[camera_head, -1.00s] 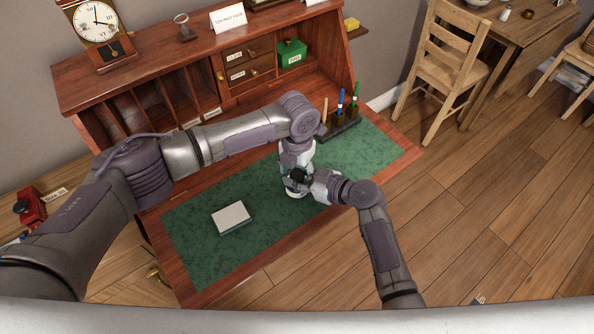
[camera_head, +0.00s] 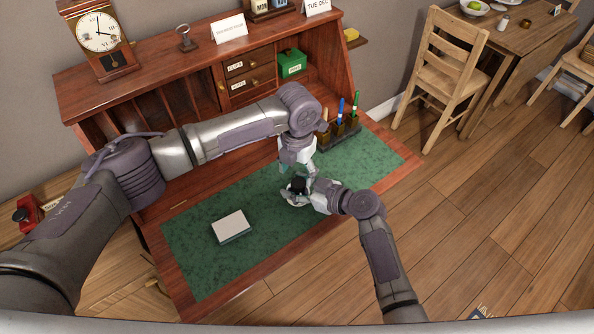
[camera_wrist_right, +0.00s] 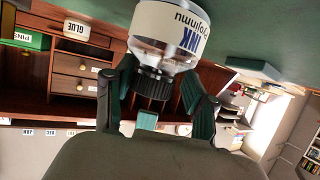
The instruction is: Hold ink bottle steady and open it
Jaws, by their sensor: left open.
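The ink bottle (camera_head: 293,199) stands upright on the green desk mat (camera_head: 262,196), with its black cap (camera_head: 298,184) on. In the right wrist view the bottle (camera_wrist_right: 165,30) appears upside down, with a white INK label, clear glass shoulder and ribbed black cap (camera_wrist_right: 153,84). My right gripper (camera_head: 305,191) reaches in from the right. Its fingers (camera_wrist_right: 158,75) lie on both sides of the bottle's shoulder and appear shut on it.
A white-topped box (camera_head: 230,226) lies on the mat to the left. A pen holder (camera_head: 340,133) with several pens stands behind on the right. The bookcase's cubbyholes and drawers (camera_head: 247,78) rise behind. The mat's right and front parts are clear.

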